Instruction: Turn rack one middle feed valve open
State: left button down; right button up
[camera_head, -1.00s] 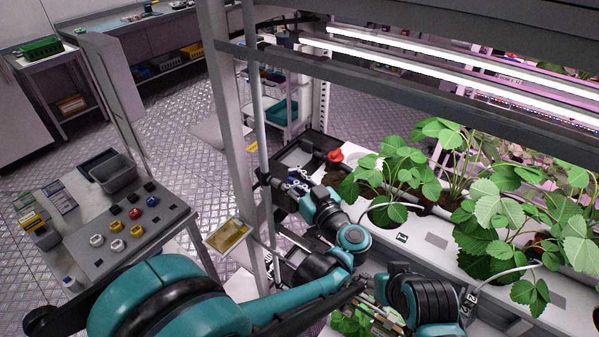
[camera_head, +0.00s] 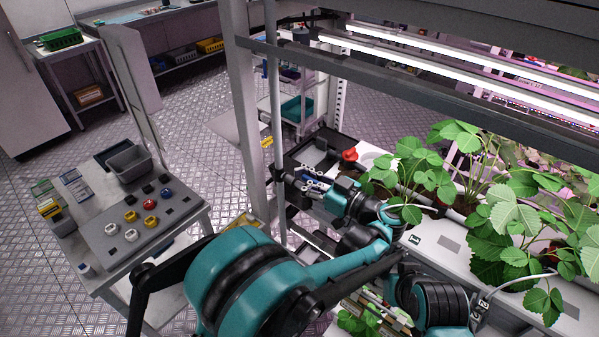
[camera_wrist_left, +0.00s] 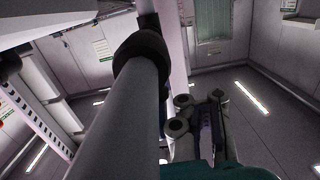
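A red valve handle (camera_head: 349,154) stands at the rack's left end, beside a black tray, in the head view. I cannot tell which rack level its valve feeds. My left gripper (camera_head: 308,185) is left of and a little below the red handle in the picture, apart from it and close to the thin upright pole (camera_head: 275,120). Its finger parts also show in the left wrist view (camera_wrist_left: 196,118), beside a thick grey pole (camera_wrist_left: 125,120); their gap is unclear. No valve is clear in that view. My right gripper cannot be made out.
The rack post (camera_head: 246,130) and thin pole stand close to my left arm. Strawberry plants (camera_head: 420,180) grow right of the red handle. A side table (camera_head: 90,240) with a grey bin (camera_head: 130,163) and coloured knobs stands at left. Floor between is open.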

pick_arm(q)
jog(key=c, duration=1.6)
grip_release()
jog(key=shift+d, duration=0.15)
jog(key=shift+o, duration=0.2)
